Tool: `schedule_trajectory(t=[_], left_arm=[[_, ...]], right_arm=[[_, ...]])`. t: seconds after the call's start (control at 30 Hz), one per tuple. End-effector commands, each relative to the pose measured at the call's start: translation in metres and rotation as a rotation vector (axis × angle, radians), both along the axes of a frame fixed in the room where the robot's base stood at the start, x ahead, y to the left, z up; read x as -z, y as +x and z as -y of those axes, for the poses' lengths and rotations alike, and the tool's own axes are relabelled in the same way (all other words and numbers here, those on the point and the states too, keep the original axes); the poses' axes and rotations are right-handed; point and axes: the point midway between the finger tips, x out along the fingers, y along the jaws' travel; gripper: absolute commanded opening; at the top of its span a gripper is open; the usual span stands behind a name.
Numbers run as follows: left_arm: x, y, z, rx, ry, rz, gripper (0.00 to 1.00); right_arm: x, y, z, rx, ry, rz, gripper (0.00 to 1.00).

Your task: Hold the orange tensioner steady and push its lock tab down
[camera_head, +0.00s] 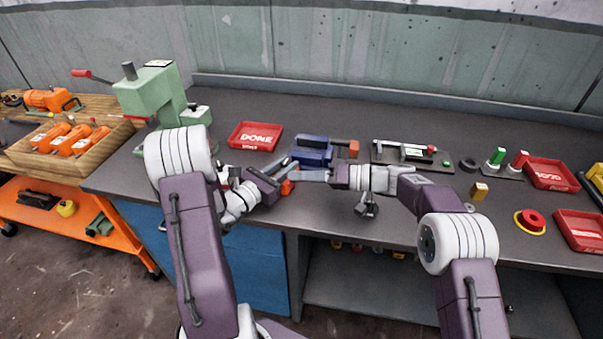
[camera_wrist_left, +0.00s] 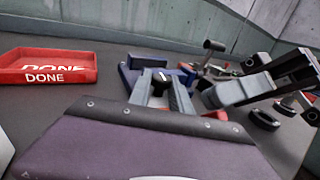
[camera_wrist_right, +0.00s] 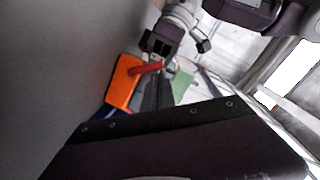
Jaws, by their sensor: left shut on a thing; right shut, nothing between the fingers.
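The orange tensioner (camera_head: 287,187) shows only as a small orange patch by the grippers in the head view, in front of the blue vise. The right wrist view shows its flat orange body (camera_wrist_right: 122,82) and a red bar (camera_wrist_right: 147,68), which may be the lock tab. My left gripper (camera_head: 291,165) is shut on the tensioner; in the left wrist view its fingers (camera_wrist_left: 161,90) hide most of it. My right gripper (camera_head: 303,175) is shut and empty, its tips beside the tensioner. I cannot tell whether they touch the tab.
The blue vise (camera_head: 313,152) stands just behind the grippers. A red DONE tray (camera_head: 255,136) and a green press (camera_head: 152,95) are to the left. A wooden crate of orange tools (camera_head: 65,150) is farther left. Red trays (camera_head: 551,173) are at right. The bench's back strip is clear.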

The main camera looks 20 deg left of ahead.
Motion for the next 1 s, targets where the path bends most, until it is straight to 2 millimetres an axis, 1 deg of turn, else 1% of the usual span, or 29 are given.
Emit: schedule_trajectory(t=[0.13,0.33,0.67,0.77,0.97,1.0], left_arm=[[0.0,0.0,0.0,-0.001,0.0,0.001,0.0],[0.0,0.0,0.0,-0.001,0.0,0.001,0.0],[-0.001,0.001,-0.001,-0.004,0.001,0.002,0.0],[-0.001,0.001,-0.002,-0.005,0.001,0.003,0.0],[-0.001,0.001,-0.001,-0.004,0.001,0.003,0.0],[-0.001,0.001,-0.001,-0.003,0.001,0.003,0.0]], right_arm=[[0.0,-0.001,0.0,0.0,0.0,0.0,0.0],[0.007,-0.013,0.0,-0.003,-0.002,-0.002,0.0],[0.01,-0.016,0.0,-0.01,-0.005,-0.006,0.0],[0.005,-0.01,0.0,-0.01,-0.002,-0.003,0.0],[-0.025,0.019,0.0,0.005,0.007,0.007,0.0],[-0.028,0.023,0.015,0.011,0.006,0.002,0.0]])
